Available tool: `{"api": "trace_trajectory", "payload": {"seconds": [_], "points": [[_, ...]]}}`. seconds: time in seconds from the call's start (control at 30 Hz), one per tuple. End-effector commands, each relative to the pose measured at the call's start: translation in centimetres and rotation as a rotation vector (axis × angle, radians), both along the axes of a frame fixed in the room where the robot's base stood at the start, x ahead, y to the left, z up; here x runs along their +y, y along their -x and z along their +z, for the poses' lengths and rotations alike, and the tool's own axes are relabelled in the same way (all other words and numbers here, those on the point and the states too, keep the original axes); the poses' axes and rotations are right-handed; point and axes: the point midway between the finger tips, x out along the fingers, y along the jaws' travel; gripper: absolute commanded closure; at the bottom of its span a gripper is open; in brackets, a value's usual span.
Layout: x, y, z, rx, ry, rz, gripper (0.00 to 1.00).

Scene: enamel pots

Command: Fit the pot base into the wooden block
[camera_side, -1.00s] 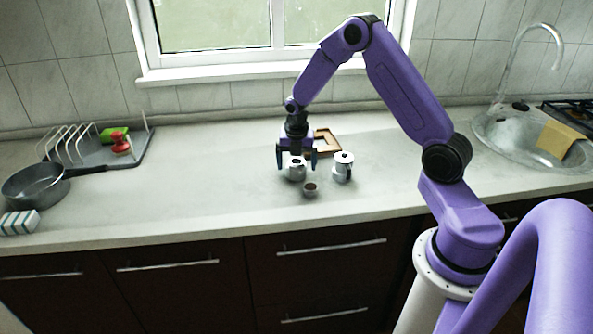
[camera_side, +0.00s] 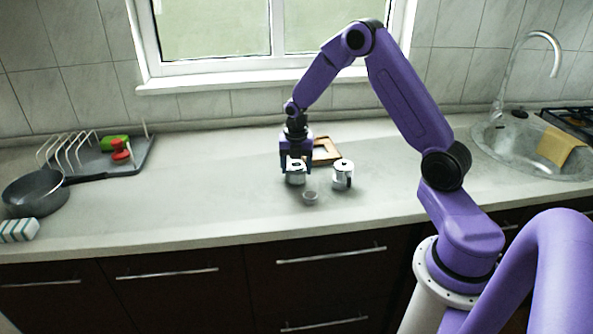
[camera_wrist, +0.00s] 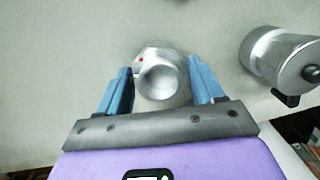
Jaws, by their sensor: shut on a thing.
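The pot base (camera_side: 296,179) is a silvery metal vessel standing on the counter. In the wrist view the pot base (camera_wrist: 160,80) shows its round open mouth and a small red spot on its side. My gripper (camera_side: 296,172) points down with its fingers closed on either side of the base. In the wrist view my gripper (camera_wrist: 162,84) has its blue fingers at the left and right of the base. The wooden block (camera_side: 326,148) lies behind and to the right, with a square opening; my gripper partly hides its left side.
A lidded metal pot top (camera_side: 343,174) with a dark handle stands close on the right. A small metal cup (camera_side: 310,197) sits in front. A pan (camera_side: 36,190), dish rack (camera_side: 105,160) and sponge (camera_side: 18,230) are far left. The counter between is clear.

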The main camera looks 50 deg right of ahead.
Motion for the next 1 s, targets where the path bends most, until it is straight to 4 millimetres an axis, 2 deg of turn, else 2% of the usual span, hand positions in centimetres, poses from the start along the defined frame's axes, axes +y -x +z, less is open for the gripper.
{"api": "trace_trajectory", "payload": {"seconds": [0.1, 0.47, 0.7, 1.0], "points": [[0.0, 0.1, 1.9, -0.004, 0.001, 0.001, 0.76], [1.6, 4.8, 7.7, -0.006, 0.0, 0.002, 0.76], [3.1, 9.3, 9.6, -0.003, 0.0, 0.002, 0.76], [4.2, 12.5, 11.1, -0.002, 0.0, 0.002, 0.76]]}}
